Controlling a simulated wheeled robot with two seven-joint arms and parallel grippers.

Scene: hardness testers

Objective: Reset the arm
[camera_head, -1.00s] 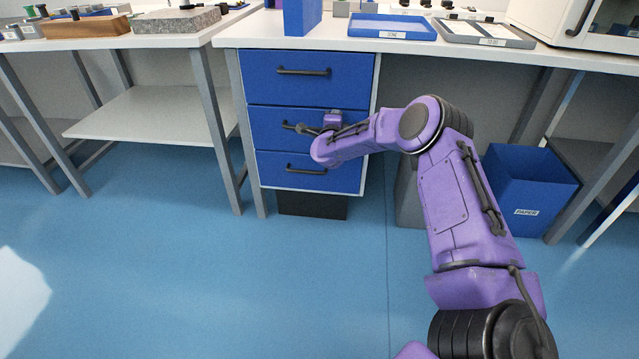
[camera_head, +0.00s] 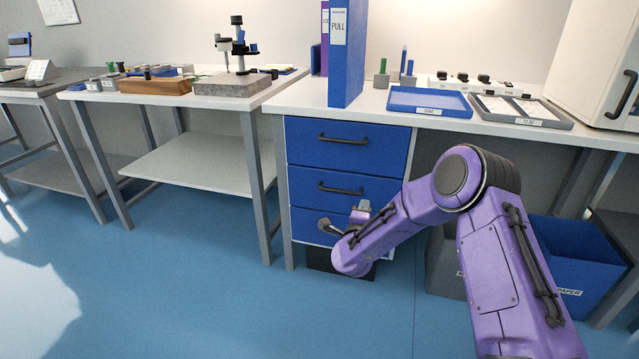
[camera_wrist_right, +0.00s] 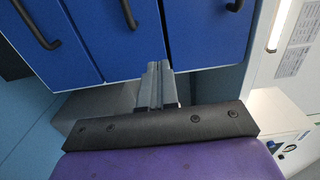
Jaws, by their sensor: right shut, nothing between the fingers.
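My right arm (camera_head: 495,260) is purple with black joints. It reaches in from the lower right of the head view and bends toward the blue drawer unit. My right gripper (camera_head: 345,222) is in front of the lower drawers, partly hidden by its own wrist. In the right wrist view its two grey fingers (camera_wrist_right: 157,85) are together, with nothing between them, and point at the blue drawer fronts. I cannot tell whether the fingertips touch the drawers. My left gripper is not in view.
The blue drawer unit (camera_head: 346,145) has black handles and its drawers look shut. On the bench above stand a blue binder (camera_head: 346,60), a blue tray (camera_head: 430,103) and a grey tray (camera_head: 518,112). A blue paper bin (camera_head: 575,255) is beside my arm. The floor (camera_head: 220,290) at left is clear.

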